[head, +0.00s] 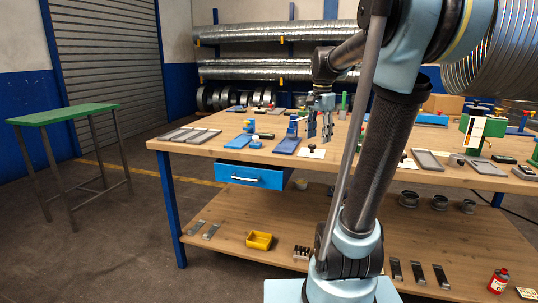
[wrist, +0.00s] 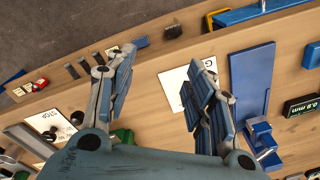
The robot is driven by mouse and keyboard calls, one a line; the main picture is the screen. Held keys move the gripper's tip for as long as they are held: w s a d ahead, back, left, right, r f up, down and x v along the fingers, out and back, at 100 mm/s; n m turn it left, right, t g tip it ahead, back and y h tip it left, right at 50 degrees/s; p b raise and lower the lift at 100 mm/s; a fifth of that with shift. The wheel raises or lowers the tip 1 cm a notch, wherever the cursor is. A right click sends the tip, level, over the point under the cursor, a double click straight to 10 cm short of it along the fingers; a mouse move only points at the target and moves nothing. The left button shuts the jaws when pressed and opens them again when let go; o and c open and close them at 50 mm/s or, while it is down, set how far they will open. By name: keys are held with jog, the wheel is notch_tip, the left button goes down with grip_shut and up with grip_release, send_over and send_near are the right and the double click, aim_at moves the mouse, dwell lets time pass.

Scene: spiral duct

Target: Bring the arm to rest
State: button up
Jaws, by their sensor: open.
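My arm rises from its base at the front of the workbench (head: 215,146) and bends over toward the tabletop. My gripper (head: 320,130) hangs above the bench, pointing down, with its fingers apart. In the wrist view my gripper (wrist: 160,85) is open, and nothing is between its fingers. A white card (wrist: 178,85) with printing lies on the bench below the fingers, partly covered by the right one. A blue plate (wrist: 251,82) lies to the right of the fingers. My arm hides part of the bench in the head view.
A blue drawer (head: 253,175) stands out from the bench front. A yellow bin (head: 259,240) and a red can (head: 498,281) are on the lower shelf. A green-topped table (head: 64,114) stands at left, with clear floor between. Shiny ducts (head: 270,33) hang behind.

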jog(key=s+f+n+t, duration=0.1)
jog(key=s+f+n, duration=0.9)
jog(key=s+f, duration=1.2)
jog(key=shift+s+f+t, duration=0.15)
jog(key=shift+s+t, duration=0.15)
jog(key=shift+s, duration=0.5)
